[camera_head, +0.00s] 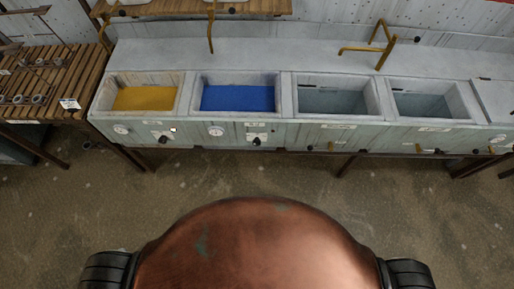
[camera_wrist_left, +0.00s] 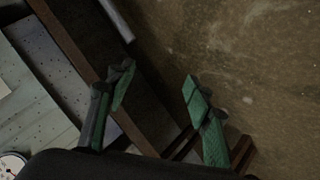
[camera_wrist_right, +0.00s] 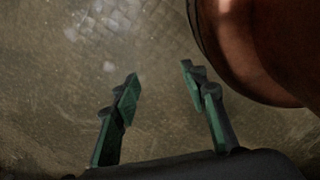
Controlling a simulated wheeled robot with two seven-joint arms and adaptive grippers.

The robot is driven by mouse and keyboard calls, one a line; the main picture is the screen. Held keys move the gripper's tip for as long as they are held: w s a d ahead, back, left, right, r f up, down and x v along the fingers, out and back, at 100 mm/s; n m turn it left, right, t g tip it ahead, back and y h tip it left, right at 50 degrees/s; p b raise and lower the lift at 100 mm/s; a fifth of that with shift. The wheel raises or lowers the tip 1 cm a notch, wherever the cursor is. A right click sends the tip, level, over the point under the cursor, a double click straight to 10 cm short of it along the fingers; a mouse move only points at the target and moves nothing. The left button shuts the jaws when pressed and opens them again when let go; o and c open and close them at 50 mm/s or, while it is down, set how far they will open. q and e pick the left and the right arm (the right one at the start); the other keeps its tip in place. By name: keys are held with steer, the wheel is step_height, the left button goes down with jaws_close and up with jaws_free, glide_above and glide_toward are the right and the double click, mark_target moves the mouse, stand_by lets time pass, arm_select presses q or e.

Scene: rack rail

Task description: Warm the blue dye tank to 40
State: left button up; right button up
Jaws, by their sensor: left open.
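The blue dye tank (camera_head: 237,98) is the second basin from the left in the grey trough bench in the head view. On its front panel are a round white dial (camera_head: 215,131) and a black knob (camera_head: 256,141) under a small white plate. The dial's reading is too small to tell. My left gripper (camera_wrist_left: 158,88) is open and empty in the left wrist view, with floor and dark framework behind it. My right gripper (camera_wrist_right: 158,80) is open and empty above the floor in the right wrist view. Neither gripper shows in the head view.
A yellow dye tank (camera_head: 145,98) with its own dial (camera_head: 121,129) and knob (camera_head: 163,139) is left of the blue one. Grey basins (camera_head: 335,97) lie to the right, with brass taps below. A slatted wooden rack (camera_head: 50,80) stands at far left. The floor (camera_head: 200,180) before the bench is clear.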

arm_select(q)
steer(key=w+d+r+n+t+b, duration=0.25)
steer(key=w+d, duration=0.25)
steer(key=w, duration=0.3)
steer(key=n+t+y+b, duration=0.3)
steer(key=n+t+b, duration=0.3)
steer(key=n+b, duration=1.45)
glide_toward(257, 145)
steer(key=w+n+p, duration=0.3)
steer(key=n+p, duration=0.3)
steer(key=w, duration=0.6)
steer(key=shift+w+a+r+b, duration=0.15)
steer(key=shift+w+r+b, duration=0.1)
steer(key=shift+b, duration=0.15)
arm_select(e)
steer(key=w+f+g, duration=0.1)
steer(key=w+f, duration=0.3)
steer(key=f, duration=0.6)
steer(key=shift+w+a+m, duration=0.3)
steer(key=shift+w+a, duration=0.05)
steer(key=shift+a, duration=0.05)
arm_select(q)
steer(key=shift+c, duration=0.2)
steer(key=c, duration=1.1)
arm_select(e)
steer(key=shift+w, duration=0.1)
